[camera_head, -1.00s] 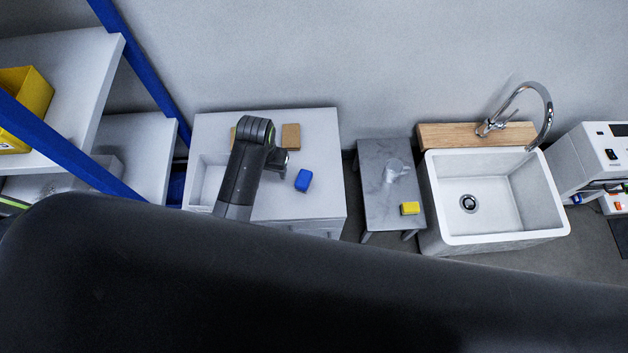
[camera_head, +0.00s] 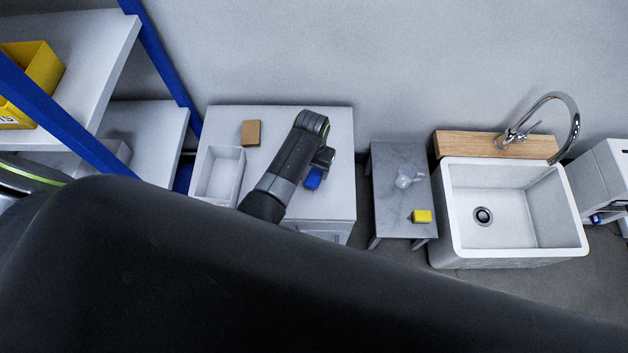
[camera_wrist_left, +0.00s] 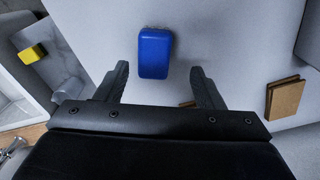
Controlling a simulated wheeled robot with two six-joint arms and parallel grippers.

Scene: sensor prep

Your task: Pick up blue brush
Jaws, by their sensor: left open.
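The blue brush (camera_head: 313,179) sits on the white cabinet top, partly hidden by my left arm in the head view. In the left wrist view it shows as a rounded blue block (camera_wrist_left: 155,53). My left gripper (camera_wrist_left: 160,78) is open, and the blue block lies just beyond and between its two fingertips, with nothing held. In the head view the same gripper (camera_head: 318,172) is over the brush, with its fingers mostly hidden. My right gripper is not in view.
A white tray (camera_head: 238,180) and a brown block (camera_head: 251,132) share the white cabinet (camera_head: 335,195). A grey side table (camera_head: 385,215) holds a yellow sponge (camera_head: 422,216) and a clear vessel (camera_head: 408,176). A sink (camera_head: 577,215) stands right; shelves with a yellow bin (camera_head: 45,68) stand left.

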